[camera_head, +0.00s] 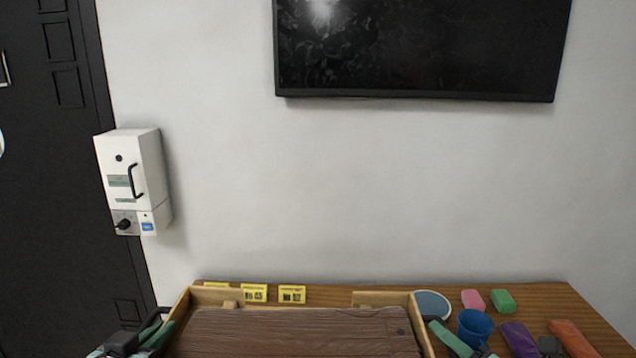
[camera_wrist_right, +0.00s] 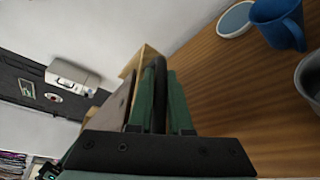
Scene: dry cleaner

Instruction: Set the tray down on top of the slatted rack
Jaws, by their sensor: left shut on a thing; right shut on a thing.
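The tray has light wooden walls (camera_head: 425,325) and shows at the bottom middle of the head view. A dark brown wooden board (camera_head: 300,332) lies within its walls. My left gripper (camera_head: 160,332) is shut on the tray's left side. My right gripper (camera_head: 437,328) is shut on its right side. In the right wrist view, my right gripper's green fingers (camera_wrist_right: 160,95) are at the light wooden wall (camera_wrist_right: 146,60). The tray's near part is cut off by the picture edge. I cannot make out a slatted rack in either view.
A wooden table (camera_head: 345,291) stands against the wall. On its right are a blue mug (camera_head: 474,328), a round plate (camera_head: 432,304), pink (camera_head: 472,299) and green blocks (camera_head: 503,300), and purple (camera_head: 519,339) and orange items (camera_head: 572,338). Yellow number cards (camera_head: 292,294) stand behind the tray.

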